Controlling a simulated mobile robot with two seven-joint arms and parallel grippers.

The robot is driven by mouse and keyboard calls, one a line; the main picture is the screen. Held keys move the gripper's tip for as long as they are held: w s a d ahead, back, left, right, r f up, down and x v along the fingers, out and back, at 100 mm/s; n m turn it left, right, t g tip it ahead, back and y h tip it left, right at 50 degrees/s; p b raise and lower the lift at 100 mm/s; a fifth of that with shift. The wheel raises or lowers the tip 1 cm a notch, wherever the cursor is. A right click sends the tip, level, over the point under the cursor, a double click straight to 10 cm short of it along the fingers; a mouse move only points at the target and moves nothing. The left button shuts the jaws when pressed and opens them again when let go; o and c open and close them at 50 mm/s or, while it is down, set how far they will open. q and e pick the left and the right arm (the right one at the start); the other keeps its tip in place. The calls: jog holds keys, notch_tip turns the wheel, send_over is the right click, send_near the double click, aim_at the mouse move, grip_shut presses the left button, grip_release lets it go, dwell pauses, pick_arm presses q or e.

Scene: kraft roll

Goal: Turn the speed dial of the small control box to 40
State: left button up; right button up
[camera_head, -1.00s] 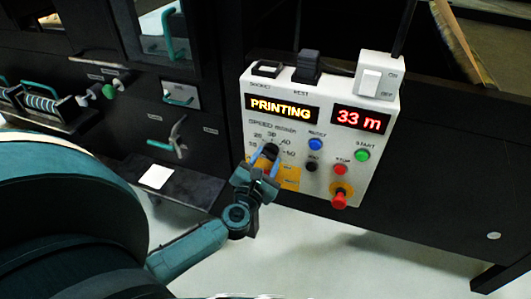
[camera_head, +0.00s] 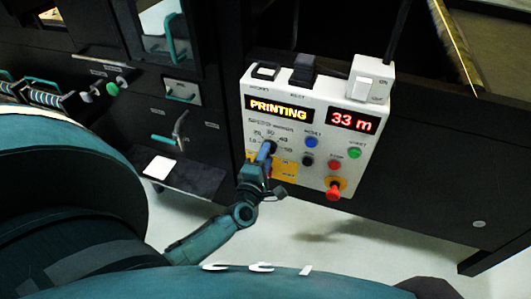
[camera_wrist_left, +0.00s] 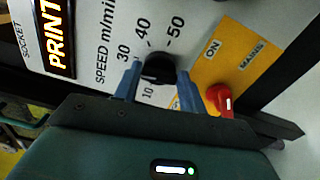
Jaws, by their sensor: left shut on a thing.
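The white control box (camera_head: 343,138) shows "PRINTING" and "33 m" in the head view. Its black speed dial (camera_wrist_left: 158,68) sits below the printed speed scale, with 30, 40 and 50 readable in the left wrist view. My left gripper (camera_head: 265,153) is at the dial in the head view. In the left wrist view its two blue fingers (camera_wrist_left: 158,82) stand on either side of the dial, shut on it. The dial's pointer mark cannot be made out, and the gripper partly covers the dial. My right gripper is not in view.
A red mains switch (camera_wrist_left: 218,98) on a yellow plate is close beside the fingers. Blue, black, red and green buttons and a red emergency knob (camera_head: 335,189) are to the right. Pale floor lies below.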

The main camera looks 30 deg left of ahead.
pick_arm(q)
jog(key=m+p, duration=0.4)
jog(key=m, duration=0.6)
jog(key=shift+f, duration=0.2)
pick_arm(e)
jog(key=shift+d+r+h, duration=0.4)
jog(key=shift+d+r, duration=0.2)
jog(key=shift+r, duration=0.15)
pick_arm(q)
jog(key=shift+m, duration=0.4)
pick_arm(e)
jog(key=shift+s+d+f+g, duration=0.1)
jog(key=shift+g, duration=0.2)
pick_arm(q)
jog(key=o, duration=1)
jog(key=shift+v, duration=6.55)
